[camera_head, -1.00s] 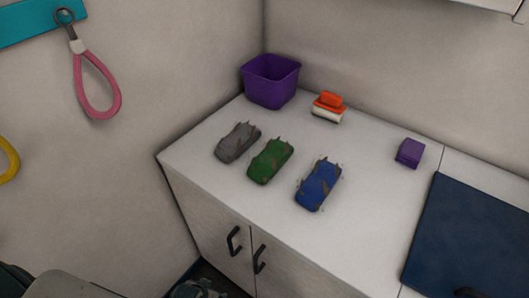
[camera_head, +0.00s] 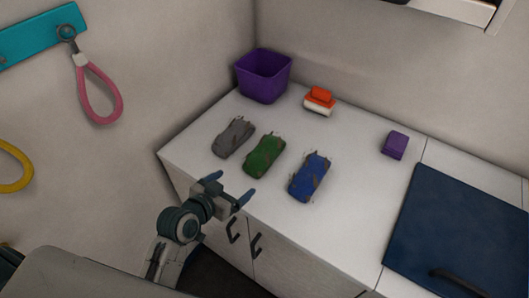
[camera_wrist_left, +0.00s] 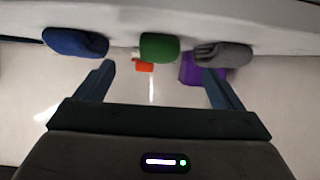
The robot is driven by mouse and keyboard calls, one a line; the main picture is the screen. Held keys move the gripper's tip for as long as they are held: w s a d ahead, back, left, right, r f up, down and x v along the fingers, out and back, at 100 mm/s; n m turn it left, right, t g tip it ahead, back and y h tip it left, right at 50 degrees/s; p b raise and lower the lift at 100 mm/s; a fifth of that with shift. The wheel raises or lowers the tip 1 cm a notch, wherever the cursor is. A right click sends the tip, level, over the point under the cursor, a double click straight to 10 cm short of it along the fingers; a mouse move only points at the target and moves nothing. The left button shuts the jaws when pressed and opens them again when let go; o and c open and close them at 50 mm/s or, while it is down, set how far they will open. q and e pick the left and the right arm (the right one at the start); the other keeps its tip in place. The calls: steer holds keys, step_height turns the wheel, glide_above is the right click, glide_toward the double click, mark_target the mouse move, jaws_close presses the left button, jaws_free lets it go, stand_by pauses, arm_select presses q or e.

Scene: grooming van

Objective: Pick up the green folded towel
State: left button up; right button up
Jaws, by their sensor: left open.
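The green folded towel (camera_head: 264,157) lies on the white counter between a grey folded towel (camera_head: 234,138) and a blue folded towel (camera_head: 310,177). My left gripper (camera_head: 232,187) is open and empty, at the counter's front edge, short of the green towel and apart from it. In the left wrist view the green towel (camera_wrist_left: 159,47) shows beyond and between the two open fingers (camera_wrist_left: 160,82). The blue towel (camera_wrist_left: 75,43) is left of it there and the grey towel (camera_wrist_left: 222,55) is right. My right gripper is not in view.
A purple bin (camera_head: 263,78) stands at the counter's back corner. An orange-and-white brush-like item (camera_head: 319,101) and a small purple block (camera_head: 395,145) sit behind the towels. A dark blue mat (camera_head: 460,230) lies at right. Pink (camera_head: 97,92) and yellow (camera_head: 14,176) loops hang on the left wall.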

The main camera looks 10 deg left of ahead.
mark_target(249, 170)
arm_select(q)
steer(key=p+x, duration=0.1)
steer(key=x, duration=0.4)
steer(key=shift+w+d, duration=0.15)
steer(key=shift+w, duration=0.2)
steer(key=shift+w+d+p, duration=0.15)
steer(key=shift+w+p, duration=0.45)
steer(key=shift+p, duration=0.15)
steer(key=p+x, duration=0.1)
steer(key=x, duration=0.2)
steer(key=shift+w+p, duration=0.15)
steer(key=shift+p, duration=0.15)
steer(key=shift+w+d+f, duration=0.15)
steer(key=shift+w+f, duration=0.1)
steer(key=shift+w, duration=0.1)
steer(key=shift+s, duration=0.1)
steer(key=c, duration=1.1)
